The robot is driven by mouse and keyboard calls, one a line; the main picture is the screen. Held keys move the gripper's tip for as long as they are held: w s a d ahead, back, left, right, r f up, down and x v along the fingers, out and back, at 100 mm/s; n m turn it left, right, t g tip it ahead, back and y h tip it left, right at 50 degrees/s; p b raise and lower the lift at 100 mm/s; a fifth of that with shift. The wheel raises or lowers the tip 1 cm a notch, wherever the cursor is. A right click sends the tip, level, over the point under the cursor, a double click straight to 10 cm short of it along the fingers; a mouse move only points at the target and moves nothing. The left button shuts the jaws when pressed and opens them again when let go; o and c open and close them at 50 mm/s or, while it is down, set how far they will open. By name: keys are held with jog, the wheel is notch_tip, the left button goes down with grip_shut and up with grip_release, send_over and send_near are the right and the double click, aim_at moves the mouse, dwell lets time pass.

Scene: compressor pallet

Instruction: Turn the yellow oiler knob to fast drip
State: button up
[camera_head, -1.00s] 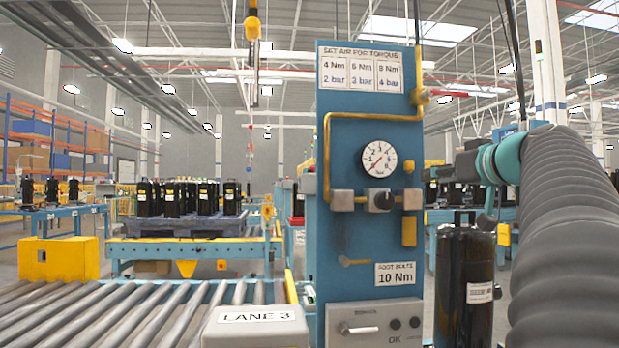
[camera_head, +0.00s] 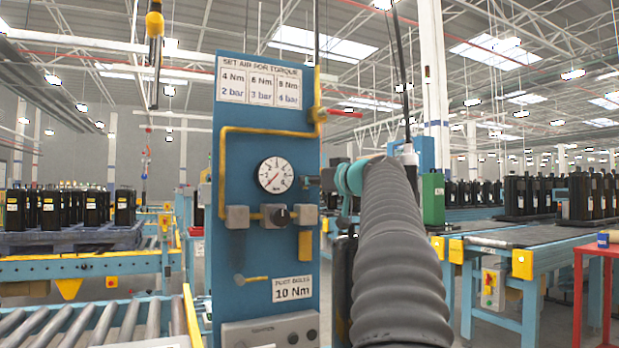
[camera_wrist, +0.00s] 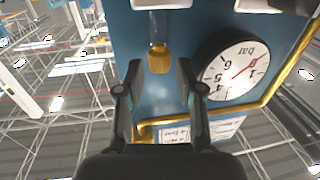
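The yellow oiler knob (camera_wrist: 159,60) sits below a clear tube on the blue panel in the wrist view, which shows the panel upside down. My gripper (camera_wrist: 160,78) is open there, one finger on each side of the knob, with a visible gap on both sides. In the head view my gripper (camera_head: 314,181) reaches the right edge of the blue panel (camera_head: 240,150), just right of the gauge (camera_head: 275,175). The knob is not clearly visible there, at or behind the gripper.
A yellow pipe (camera_head: 222,165) runs around the gauge. Grey blocks and a dark round knob (camera_head: 275,215) sit below it. A roller conveyor (camera_head: 75,325) is at lower left. A red table (camera_head: 600,255) stands at far right.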

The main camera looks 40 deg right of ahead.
jog(key=shift+w, duration=0.95)
jog(key=shift+d, duration=0.1)
grip_shut()
